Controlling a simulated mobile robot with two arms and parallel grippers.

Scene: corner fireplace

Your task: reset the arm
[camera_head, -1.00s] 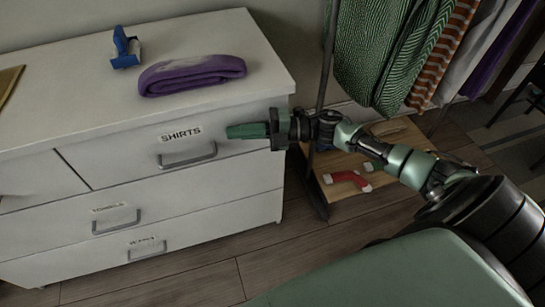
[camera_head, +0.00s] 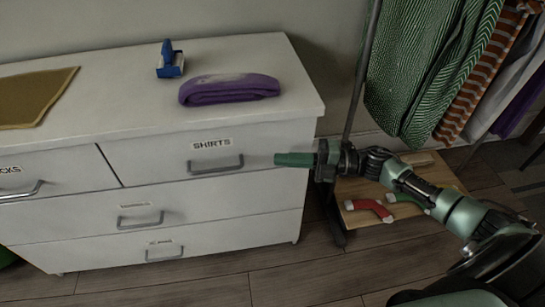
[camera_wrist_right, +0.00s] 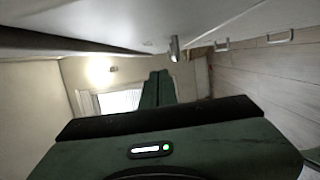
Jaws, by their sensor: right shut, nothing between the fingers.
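My right gripper (camera_head: 296,160) is shut and empty. It points left in front of the white dresser (camera_head: 225,257), near the right end of the top drawer labelled SHIRTS (camera_head: 150,158). Its fingers are level with that drawer's handle (camera_head: 215,165) and to the right of it. The right wrist view shows the closed green fingers (camera_wrist_right: 158,88) with nothing between them. Part of the dresser front with handles shows on the right of that view. All the drawers in sight look closed. My left gripper is not in view.
A folded purple cloth (camera_head: 229,90), a blue object (camera_head: 170,60) and a brown mat (camera_head: 35,97) lie on the dresser top. A clothes rack with hanging garments (camera_head: 430,65) stands right, with socks on its low wooden shelf (camera_head: 352,190). The floor in front is clear.

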